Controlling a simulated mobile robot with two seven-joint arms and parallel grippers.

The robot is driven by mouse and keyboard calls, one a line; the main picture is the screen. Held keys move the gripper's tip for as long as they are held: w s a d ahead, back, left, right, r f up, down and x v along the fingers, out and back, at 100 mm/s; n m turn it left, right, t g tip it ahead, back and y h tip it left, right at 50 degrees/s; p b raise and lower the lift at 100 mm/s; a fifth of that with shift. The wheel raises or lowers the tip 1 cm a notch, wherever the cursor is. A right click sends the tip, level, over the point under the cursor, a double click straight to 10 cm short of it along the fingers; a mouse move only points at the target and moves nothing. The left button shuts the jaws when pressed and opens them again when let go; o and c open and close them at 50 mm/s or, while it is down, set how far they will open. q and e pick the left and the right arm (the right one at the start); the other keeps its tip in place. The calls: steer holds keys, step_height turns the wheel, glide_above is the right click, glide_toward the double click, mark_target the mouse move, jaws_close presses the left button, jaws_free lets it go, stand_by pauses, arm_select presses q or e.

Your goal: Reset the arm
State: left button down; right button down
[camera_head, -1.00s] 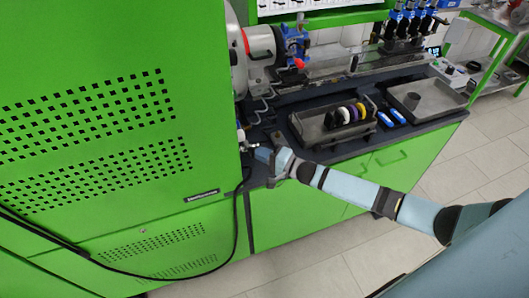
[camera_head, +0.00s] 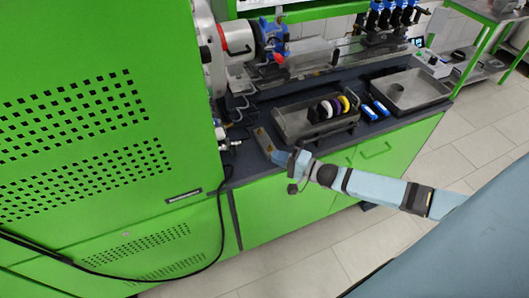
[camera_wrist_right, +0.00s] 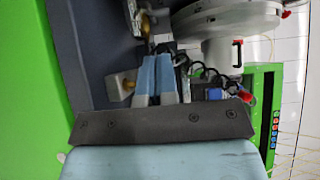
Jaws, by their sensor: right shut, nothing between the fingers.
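My right arm comes in from the right in the head view, and its gripper (camera_head: 273,153) is at the front edge of the dark bench top. Its blue fingers are together, with nothing between them, and they show pressed side by side in the wrist view (camera_wrist_right: 156,68). A small brownish metal piece (camera_head: 263,138) is close beside the fingertips; I cannot tell whether they touch. A metal fitting (camera_head: 230,145) on the green cabinet's side is to the left, apart from the gripper. My left gripper is not in view.
The green cabinet (camera_head: 90,150) fills the left, with a black cable hanging down its front. The floor in front is clear.

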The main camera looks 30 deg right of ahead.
steer(key=shift+v, duration=0.9)
steer(key=s+a+f+n+g+h+p, duration=0.1)
steer(key=s+a+f+n+g+h, duration=0.1)
steer(key=s+a+n, duration=0.5)
steer(key=s+a+f+n+g+h, duration=0.2)
steer(key=s+a+n+h, duration=0.2)
steer(key=s+a+n, duration=0.3)
steer(key=s, duration=0.5)
steer(key=shift+s+f+h+p, duration=0.15)
steer(key=shift+f+h+p, duration=0.2)
steer(key=shift+h+p, duration=0.05)
steer(key=c, duration=1.8)
jaws_free()
